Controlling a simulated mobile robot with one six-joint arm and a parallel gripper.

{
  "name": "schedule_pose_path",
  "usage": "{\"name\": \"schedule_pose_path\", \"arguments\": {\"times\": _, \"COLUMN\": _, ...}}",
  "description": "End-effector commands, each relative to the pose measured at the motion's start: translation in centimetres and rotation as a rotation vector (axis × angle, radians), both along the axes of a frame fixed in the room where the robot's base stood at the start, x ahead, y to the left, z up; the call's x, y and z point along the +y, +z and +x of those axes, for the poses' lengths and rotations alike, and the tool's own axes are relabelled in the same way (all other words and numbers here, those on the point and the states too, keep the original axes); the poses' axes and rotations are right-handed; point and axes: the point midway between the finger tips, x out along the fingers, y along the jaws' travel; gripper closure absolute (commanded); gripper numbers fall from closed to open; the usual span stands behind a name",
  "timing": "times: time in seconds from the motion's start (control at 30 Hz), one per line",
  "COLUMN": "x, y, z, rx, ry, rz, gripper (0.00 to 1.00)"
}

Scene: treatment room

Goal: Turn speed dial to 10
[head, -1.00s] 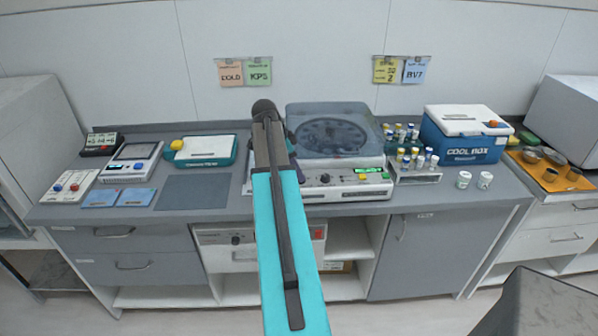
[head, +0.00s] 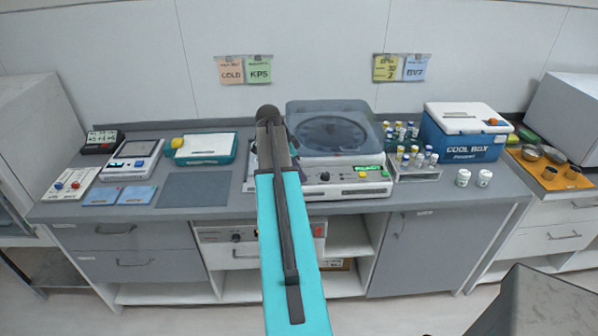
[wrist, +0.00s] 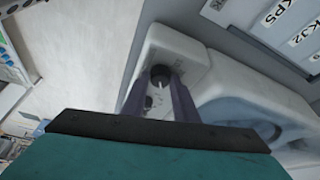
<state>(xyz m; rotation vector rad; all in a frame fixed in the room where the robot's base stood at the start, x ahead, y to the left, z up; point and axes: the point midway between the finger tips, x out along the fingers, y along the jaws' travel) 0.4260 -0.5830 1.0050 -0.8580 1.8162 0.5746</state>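The centrifuge (head: 345,192) stands mid-bench, with a grey see-through lid (head: 335,125) and a lit green display. A black dial (head: 325,176) shows on its front panel, right of my arm. In the wrist view, a black dial (wrist: 160,75) with a white pointer mark sits on a white housing; I cannot tell whether it is the same dial, and its scale is too small to read. My gripper (wrist: 157,84) has its two dark fingers on either side of that dial, apparently with a gap.
A blue and white cool box (head: 460,148) and a rack of vials (head: 418,172) stand right of the centrifuge, with two white jars nearby. A grey mat (head: 193,190) and several small devices lie to the left. The wall is close behind.

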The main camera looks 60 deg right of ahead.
Motion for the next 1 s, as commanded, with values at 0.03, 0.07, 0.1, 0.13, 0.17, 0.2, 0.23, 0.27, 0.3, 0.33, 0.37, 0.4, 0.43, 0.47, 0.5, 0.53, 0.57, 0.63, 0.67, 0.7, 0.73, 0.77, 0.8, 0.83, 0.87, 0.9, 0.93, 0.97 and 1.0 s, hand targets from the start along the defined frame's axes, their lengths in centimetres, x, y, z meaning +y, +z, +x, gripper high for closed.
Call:
{"name": "schedule_pose_path", "arguments": {"times": 0.03, "x": -0.03, "y": 0.02, "z": 0.03, "rx": -0.001, "ry": 0.001, "rz": -0.001, "gripper": 0.96}}
{"name": "schedule_pose_path", "arguments": {"times": 0.07, "x": -0.03, "y": 0.03, "z": 0.02, "rx": -0.001, "ry": 0.002, "rz": -0.001, "gripper": 0.96}}
{"name": "schedule_pose_path", "arguments": {"times": 0.1, "x": -0.03, "y": 0.02, "z": 0.03, "rx": -0.002, "ry": 0.003, "rz": -0.001, "gripper": 0.96}}
{"name": "schedule_pose_path", "arguments": {"times": 0.13, "x": -0.02, "y": 0.01, "z": 0.02, "rx": -0.002, "ry": 0.005, "rz": -0.001, "gripper": 0.96}}
{"name": "schedule_pose_path", "arguments": {"times": 0.17, "x": -0.02, "y": 0.01, "z": 0.01, "rx": -0.002, "ry": 0.007, "rz": -0.001, "gripper": 0.96}}
{"name": "schedule_pose_path", "arguments": {"times": 0.2, "x": -0.01, "y": 0.00, "z": 0.00, "rx": -0.002, "ry": 0.013, "rz": -0.001, "gripper": 0.96}}
{"name": "schedule_pose_path", "arguments": {"times": 0.23, "x": -0.01, "y": 0.00, "z": -0.01, "rx": -0.002, "ry": 0.017, "rz": -0.002, "gripper": 0.96}}
{"name": "schedule_pose_path", "arguments": {"times": 0.27, "x": 0.00, "y": -0.01, "z": -0.02, "rx": -0.002, "ry": 0.022, "rz": -0.002, "gripper": 0.96}}
{"name": "schedule_pose_path", "arguments": {"times": 0.3, "x": 0.01, "y": -0.02, "z": -0.02, "rx": -0.002, "ry": 0.032, "rz": -0.002, "gripper": 0.96}}
{"name": "schedule_pose_path", "arguments": {"times": 0.33, "x": 0.02, "y": -0.03, "z": -0.04, "rx": -0.002, "ry": 0.040, "rz": -0.003, "gripper": 0.96}}
{"name": "schedule_pose_path", "arguments": {"times": 0.37, "x": 0.01, "y": -0.02, "z": -0.04, "rx": -0.002, "ry": 0.050, "rz": -0.003, "gripper": 0.96}}
{"name": "schedule_pose_path", "arguments": {"times": 0.4, "x": 0.02, "y": -0.03, "z": -0.06, "rx": -0.003, "ry": 0.063, "rz": -0.003, "gripper": 0.96}}
{"name": "schedule_pose_path", "arguments": {"times": 0.43, "x": 0.02, "y": -0.04, "z": -0.07, "rx": -0.003, "ry": 0.076, "rz": -0.003, "gripper": 0.96}}
{"name": "schedule_pose_path", "arguments": {"times": 0.47, "x": 0.03, "y": -0.05, "z": -0.09, "rx": -0.003, "ry": 0.090, "rz": -0.004, "gripper": 0.96}}
{"name": "schedule_pose_path", "arguments": {"times": 0.5, "x": 0.06, "y": -0.06, "z": -0.11, "rx": -0.003, "ry": 0.110, "rz": -0.003, "gripper": 0.96}}
{"name": "schedule_pose_path", "arguments": {"times": 0.53, "x": 0.07, "y": -0.08, "z": -0.15, "rx": -0.003, "ry": 0.125, "rz": -0.004, "gripper": 0.96}}
{"name": "schedule_pose_path", "arguments": {"times": 0.57, "x": 0.09, "y": -0.10, "z": -0.16, "rx": -0.002, "ry": 0.143, "rz": -0.003, "gripper": 0.96}}
{"name": "schedule_pose_path", "arguments": {"times": 0.63, "x": 0.11, "y": -0.14, "z": -0.19, "rx": -0.003, "ry": 0.187, "rz": -0.004, "gripper": 0.96}}
{"name": "schedule_pose_path", "arguments": {"times": 0.67, "x": 0.12, "y": -0.15, "z": -0.21, "rx": -0.003, "ry": 0.209, "rz": -0.004, "gripper": 0.96}}
{"name": "schedule_pose_path", "arguments": {"times": 0.7, "x": 0.14, "y": -0.15, "z": -0.25, "rx": -0.003, "ry": 0.237, "rz": -0.004, "gripper": 0.96}}
{"name": "schedule_pose_path", "arguments": {"times": 0.73, "x": 0.14, "y": -0.15, "z": -0.29, "rx": -0.003, "ry": 0.259, "rz": -0.003, "gripper": 0.96}}
{"name": "schedule_pose_path", "arguments": {"times": 0.77, "x": 0.13, "y": -0.14, "z": -0.32, "rx": -0.003, "ry": 0.281, "rz": -0.004, "gripper": 0.96}}
{"name": "schedule_pose_path", "arguments": {"times": 0.8, "x": 0.12, "y": -0.12, "z": -0.34, "rx": -0.003, "ry": 0.313, "rz": -0.005, "gripper": 0.96}}
{"name": "schedule_pose_path", "arguments": {"times": 0.83, "x": 0.13, "y": -0.11, "z": -0.36, "rx": -0.003, "ry": 0.338, "rz": -0.005, "gripper": 0.96}}
{"name": "schedule_pose_path", "arguments": {"times": 0.87, "x": 0.15, "y": -0.10, "z": -0.38, "rx": -0.003, "ry": 0.362, "rz": -0.004, "gripper": 0.96}}
{"name": "schedule_pose_path", "arguments": {"times": 0.9, "x": 0.14, "y": -0.08, "z": -0.40, "rx": -0.003, "ry": 0.395, "rz": -0.005, "gripper": 0.96}}
{"name": "schedule_pose_path", "arguments": {"times": 0.93, "x": 0.14, "y": -0.06, "z": -0.41, "rx": -0.003, "ry": 0.420, "rz": -0.006, "gripper": 0.96}}
{"name": "schedule_pose_path", "arguments": {"times": 0.97, "x": 0.13, "y": -0.05, "z": -0.43, "rx": -0.002, "ry": 0.445, "rz": -0.005, "gripper": 0.96}}
{"name": "schedule_pose_path", "arguments": {"times": 1.0, "x": 0.16, "y": -0.04, "z": -0.44, "rx": -0.003, "ry": 0.478, "rz": -0.005, "gripper": 0.96}}
